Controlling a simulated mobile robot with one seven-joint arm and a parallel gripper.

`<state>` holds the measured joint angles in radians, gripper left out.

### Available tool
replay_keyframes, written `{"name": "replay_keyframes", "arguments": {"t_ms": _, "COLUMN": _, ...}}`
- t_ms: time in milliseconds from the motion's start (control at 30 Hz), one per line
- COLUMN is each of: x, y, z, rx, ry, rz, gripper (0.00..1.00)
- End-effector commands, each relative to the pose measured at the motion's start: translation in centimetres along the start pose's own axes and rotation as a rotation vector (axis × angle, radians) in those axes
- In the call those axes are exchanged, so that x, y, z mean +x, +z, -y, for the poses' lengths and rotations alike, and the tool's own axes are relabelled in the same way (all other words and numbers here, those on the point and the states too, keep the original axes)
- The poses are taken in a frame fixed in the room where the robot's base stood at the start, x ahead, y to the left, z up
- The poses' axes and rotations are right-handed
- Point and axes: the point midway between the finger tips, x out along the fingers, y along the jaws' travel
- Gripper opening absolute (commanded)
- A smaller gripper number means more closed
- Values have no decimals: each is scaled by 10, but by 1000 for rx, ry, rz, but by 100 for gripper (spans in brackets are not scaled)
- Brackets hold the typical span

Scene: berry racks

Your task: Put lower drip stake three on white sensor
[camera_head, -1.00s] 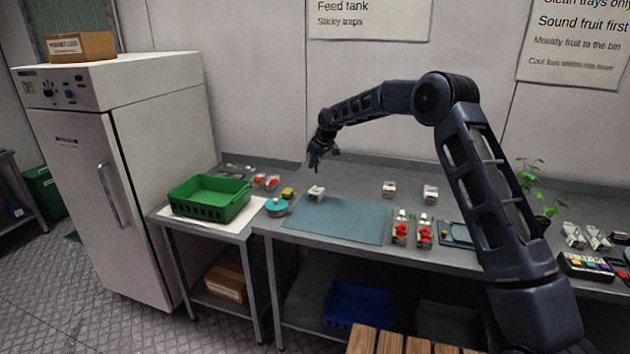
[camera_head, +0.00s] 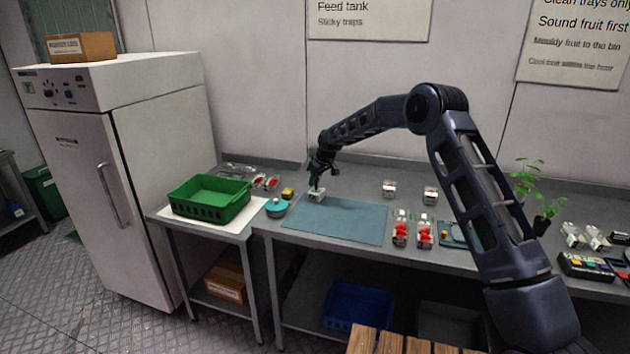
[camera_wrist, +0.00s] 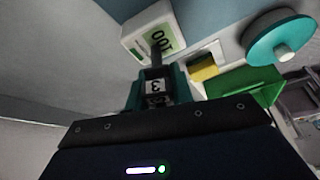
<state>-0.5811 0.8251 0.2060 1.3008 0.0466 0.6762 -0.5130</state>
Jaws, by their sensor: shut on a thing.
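The white sensor (camera_head: 318,195) sits at the back left edge of the blue mat (camera_head: 340,222). In the wrist view the sensor (camera_wrist: 137,47) shows a green display reading 100. My gripper (camera_head: 316,182) is right at the sensor in the head view. In the wrist view my gripper (camera_wrist: 157,88) is shut on a drip stake (camera_wrist: 155,86) with a white tag marked 3. The stake's dark shaft overlaps the sensor's face. I cannot tell whether it touches. The stake is too small to make out in the head view.
The green crate (camera_head: 210,197) is further left. Berry punnets (camera_head: 400,232) stand right of the mat. The mat's middle is clear.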

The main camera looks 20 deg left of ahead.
Motion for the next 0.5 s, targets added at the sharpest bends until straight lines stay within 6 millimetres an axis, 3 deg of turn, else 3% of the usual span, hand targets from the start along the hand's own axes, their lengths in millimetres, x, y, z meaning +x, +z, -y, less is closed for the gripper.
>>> {"name": "replay_keyframes", "arguments": {"t_ms": 100, "x": 2, "y": 1, "z": 0, "rx": 0, "ry": 0, "rz": 1, "gripper": 2}}
{"name": "replay_keyframes", "arguments": {"t_ms": 133, "x": 3, "y": 1, "z": 0, "rx": 0, "ry": 0, "rz": 0, "gripper": 25}}
{"name": "replay_keyframes", "arguments": {"t_ms": 233, "x": 2, "y": 1, "z": 0, "rx": 0, "ry": 0, "rz": 0, "gripper": 44}}
{"name": "replay_keyframes", "arguments": {"t_ms": 500, "x": 2, "y": 1, "z": 0, "rx": 0, "ry": 0, "rz": 0, "gripper": 45}}
